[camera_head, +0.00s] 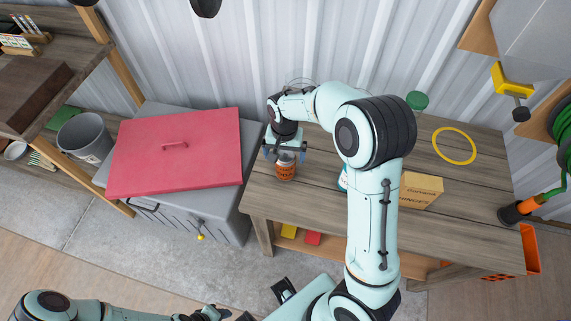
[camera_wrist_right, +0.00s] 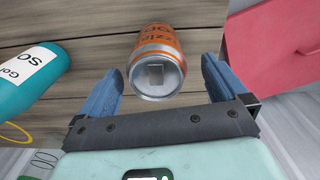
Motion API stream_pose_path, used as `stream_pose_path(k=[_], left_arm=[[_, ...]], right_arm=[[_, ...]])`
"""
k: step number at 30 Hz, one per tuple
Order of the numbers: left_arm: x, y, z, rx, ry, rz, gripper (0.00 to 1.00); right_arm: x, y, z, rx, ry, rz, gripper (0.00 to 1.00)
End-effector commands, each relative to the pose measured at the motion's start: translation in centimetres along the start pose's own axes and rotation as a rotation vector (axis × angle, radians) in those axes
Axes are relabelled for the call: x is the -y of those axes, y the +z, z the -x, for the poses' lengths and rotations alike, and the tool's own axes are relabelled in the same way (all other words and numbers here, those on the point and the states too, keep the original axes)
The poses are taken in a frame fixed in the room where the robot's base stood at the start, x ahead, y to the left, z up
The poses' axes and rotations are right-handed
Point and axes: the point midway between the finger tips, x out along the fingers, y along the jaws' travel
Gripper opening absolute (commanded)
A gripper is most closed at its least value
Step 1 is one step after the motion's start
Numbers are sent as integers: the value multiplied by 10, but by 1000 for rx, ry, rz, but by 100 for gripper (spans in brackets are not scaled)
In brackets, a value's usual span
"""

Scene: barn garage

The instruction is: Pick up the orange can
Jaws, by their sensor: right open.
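The orange can (camera_head: 286,168) stands upright on the wooden table (camera_head: 465,190), near its left end. It also shows in the right wrist view (camera_wrist_right: 158,62), with its silver top towards the camera. My right gripper (camera_head: 286,152) is above the can, open, with its blue fingers on either side of the can's top end. In the right wrist view my right gripper (camera_wrist_right: 163,80) has a gap between each finger and the can. My left gripper (camera_head: 215,314) is low at the bottom edge of the head view, and its jaws are unclear.
A cooler with a red lid (camera_head: 175,150) stands left of the table. A cardboard box (camera_head: 420,190), a yellow ring (camera_head: 454,146) and a green object (camera_head: 417,100) are further right.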

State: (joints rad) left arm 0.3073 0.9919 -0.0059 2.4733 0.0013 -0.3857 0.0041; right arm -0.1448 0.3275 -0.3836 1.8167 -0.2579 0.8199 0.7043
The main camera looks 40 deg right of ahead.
Motion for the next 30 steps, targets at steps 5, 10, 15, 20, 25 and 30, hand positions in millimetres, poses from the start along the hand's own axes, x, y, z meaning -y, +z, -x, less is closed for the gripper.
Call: stream_pose_path(k=[5, 10, 15, 20, 25, 30], left_arm=[[0, 0, -1, 1, 0, 0, 38], [1, 1, -2, 1, 0, 0, 38], [1, 0, -2, 1, 0, 0, 38], [1, 0, -2, 1, 0, 0, 38], [1, 0, -2, 1, 0, 0, 38], [1, 0, -2, 1, 0, 0, 38]], right_arm=[[-4, 2, -29, 2, 3, -1, 99], [-3, 2, -38, 0, 0, 0, 99], [-3, 2, -38, 0, 0, 0, 99], [-3, 2, -38, 0, 0, 0, 54], [-3, 2, -38, 0, 0, 0, 41], [-3, 2, -38, 0, 0, 0, 41]])
